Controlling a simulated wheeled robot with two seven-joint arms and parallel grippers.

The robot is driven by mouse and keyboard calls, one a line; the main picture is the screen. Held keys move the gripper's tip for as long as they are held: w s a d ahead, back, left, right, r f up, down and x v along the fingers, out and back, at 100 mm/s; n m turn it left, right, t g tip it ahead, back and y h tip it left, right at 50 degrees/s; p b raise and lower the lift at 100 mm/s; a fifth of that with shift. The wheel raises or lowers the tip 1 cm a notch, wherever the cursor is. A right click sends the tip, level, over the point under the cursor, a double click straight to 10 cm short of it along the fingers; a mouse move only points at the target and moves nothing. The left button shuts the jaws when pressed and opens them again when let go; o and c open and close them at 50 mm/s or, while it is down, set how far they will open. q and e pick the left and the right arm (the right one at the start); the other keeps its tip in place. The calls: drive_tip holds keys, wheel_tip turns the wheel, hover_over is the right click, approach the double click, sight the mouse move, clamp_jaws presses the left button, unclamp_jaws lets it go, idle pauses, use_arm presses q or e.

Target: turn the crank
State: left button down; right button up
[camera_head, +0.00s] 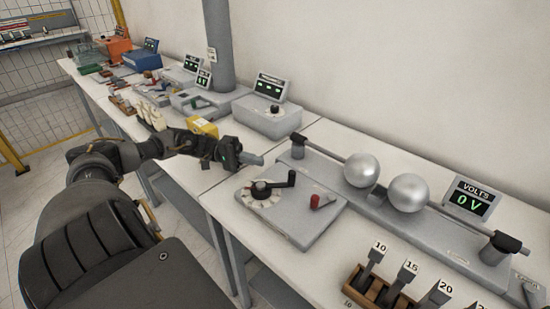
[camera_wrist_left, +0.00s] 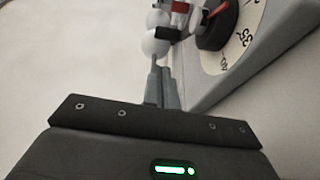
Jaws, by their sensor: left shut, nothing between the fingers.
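The crank (camera_head: 273,187) is a black arm with a small upright knob at its right end. It sits on a white dial on a flat grey box (camera_head: 300,226). My left gripper (camera_head: 258,160) is shut and empty, above and behind the crank, apart from it in the head view. In the left wrist view its closed grey fingers (camera_wrist_left: 160,75) point up the picture, with the numbered white dial (camera_wrist_left: 232,42) to their right. My right gripper is not in view.
A red knob (camera_head: 321,201) stands on the same box. Two silver spheres (camera_head: 361,170) on a rod and a volts display reading 0 V (camera_head: 470,201) are to the right. A rack of numbered handles (camera_head: 385,290) is at the front. A grey meter box (camera_head: 266,117) stands behind.

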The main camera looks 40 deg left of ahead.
use_arm(q)
drive_tip(key=shift+s+a+f+n, duration=0.2)
drive_tip(key=shift+a+n, duration=0.15)
drive_tip(key=shift+n, duration=0.25)
drive_tip(key=shift+w+d+r, duration=0.1)
drive_tip(key=shift+w+d, duration=0.05)
drive_tip(key=shift+d, duration=0.45)
drive_tip(key=p+x, duration=0.2)
drive_tip(key=x, duration=0.5)
drive_tip(key=shift+w+d, duration=0.45)
drive_tip(key=shift+d, duration=0.25)
